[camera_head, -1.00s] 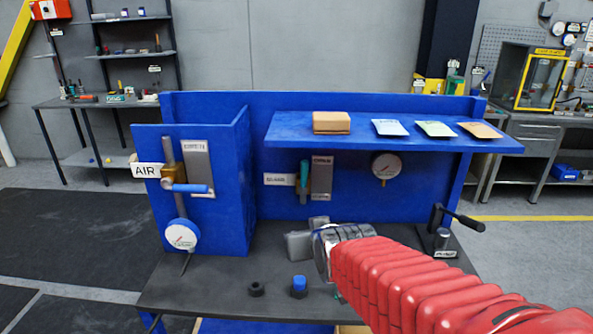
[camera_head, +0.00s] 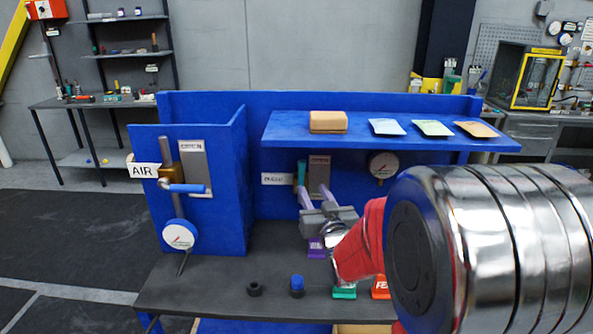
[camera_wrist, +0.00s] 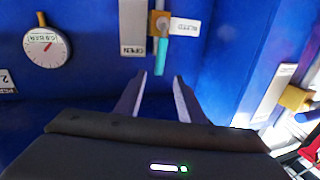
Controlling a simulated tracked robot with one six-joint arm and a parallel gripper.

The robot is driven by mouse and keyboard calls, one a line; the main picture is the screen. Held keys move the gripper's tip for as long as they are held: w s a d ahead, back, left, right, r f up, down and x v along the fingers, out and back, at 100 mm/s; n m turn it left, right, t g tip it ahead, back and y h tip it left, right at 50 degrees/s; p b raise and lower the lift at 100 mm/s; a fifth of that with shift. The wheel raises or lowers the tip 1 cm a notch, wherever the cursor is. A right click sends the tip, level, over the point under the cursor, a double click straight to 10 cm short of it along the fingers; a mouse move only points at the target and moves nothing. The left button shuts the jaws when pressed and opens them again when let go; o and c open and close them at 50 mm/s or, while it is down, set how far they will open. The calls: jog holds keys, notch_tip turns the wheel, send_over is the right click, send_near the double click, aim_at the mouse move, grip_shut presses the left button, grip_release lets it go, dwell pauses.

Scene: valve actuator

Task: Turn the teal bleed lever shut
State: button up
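The teal bleed lever (camera_head: 301,171) stands upright on the blue back panel, beside a grey plate (camera_head: 319,175) and right of its white label (camera_head: 277,179). In the wrist view the lever (camera_wrist: 161,57) hangs from a brass body (camera_wrist: 159,24), with its free end toward my gripper (camera_wrist: 160,80). My gripper is open and points at the panel; it also shows in the head view (camera_head: 315,196) just below and in front of the lever. The lever's tip lines up between the fingertips in the wrist view, but no contact is visible. My fingers partly hide the brass body in the head view.
Left is the AIR valve with a blue lever (camera_head: 184,188) on a side panel. A blue shelf (camera_head: 360,146) with a box and packets overhangs the lever. A gauge (camera_head: 383,165) is to its right.

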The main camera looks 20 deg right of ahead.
aim_at(302, 171)
dwell(0.3)
jog(key=w, duration=0.4)
jog(key=w+d, duration=0.1)
jog(key=w, duration=0.8)
jog(key=shift+w+d, duration=0.4)
jog(key=shift+c, duration=0.5)
grip_shut()
jog(key=shift+a, duration=0.1)
